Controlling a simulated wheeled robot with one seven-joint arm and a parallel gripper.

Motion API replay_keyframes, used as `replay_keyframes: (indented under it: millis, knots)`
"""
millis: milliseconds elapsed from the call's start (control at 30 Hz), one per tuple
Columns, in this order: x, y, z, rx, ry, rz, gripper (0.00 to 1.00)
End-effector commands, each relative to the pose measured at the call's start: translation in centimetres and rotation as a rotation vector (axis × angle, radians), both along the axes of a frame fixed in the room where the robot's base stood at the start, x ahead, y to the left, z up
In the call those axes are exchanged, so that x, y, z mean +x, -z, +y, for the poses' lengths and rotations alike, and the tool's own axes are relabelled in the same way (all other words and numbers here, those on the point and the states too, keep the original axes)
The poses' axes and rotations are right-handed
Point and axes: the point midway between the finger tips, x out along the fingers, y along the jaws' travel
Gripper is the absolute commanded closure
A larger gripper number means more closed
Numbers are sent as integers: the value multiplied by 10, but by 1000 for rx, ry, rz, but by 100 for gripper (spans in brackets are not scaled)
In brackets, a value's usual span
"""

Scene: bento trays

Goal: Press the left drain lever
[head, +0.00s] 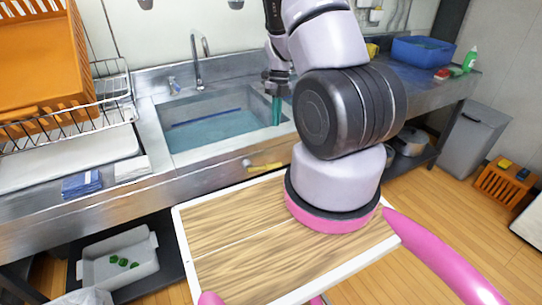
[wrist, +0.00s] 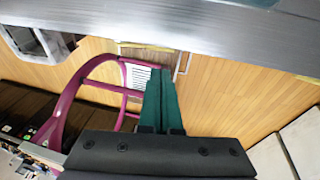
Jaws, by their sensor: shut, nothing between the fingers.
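My gripper (head: 276,108) has teal fingers pointing down, over the right side of the sink near its right wall. The fingers also show in the wrist view (wrist: 161,78), together and with nothing between them. A small metal knob-like part (head: 247,162) sits on the sink's front face, beside a yellow strip (head: 266,167). It may be a drain lever, but it is too small to be sure, and I cannot tell left from right levers. My gripper is behind and above it, apart from it. My arm hides part of the counter front to the right.
The sink (head: 212,122) holds bluish water; a tap (head: 197,55) stands behind it. A dish rack (head: 80,115) with an orange crate (head: 40,55) is at left. A blue bin (head: 422,51) stands at far right. The counter's front edge (wrist: 150,16) crosses the wrist view.

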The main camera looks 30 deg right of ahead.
Motion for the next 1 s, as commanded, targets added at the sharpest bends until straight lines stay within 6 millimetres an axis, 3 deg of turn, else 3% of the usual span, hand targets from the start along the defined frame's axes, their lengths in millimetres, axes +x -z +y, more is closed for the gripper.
replay_keyframes:
  millis: [300, 467, 1000]
  knots:
    - [0, 1, 0, 0, 0, 0, 100]
    - [-3, 12, 2, 0, 0, 1, 100]
    - [-24, 114, 20, 2, 1, 1, 100]
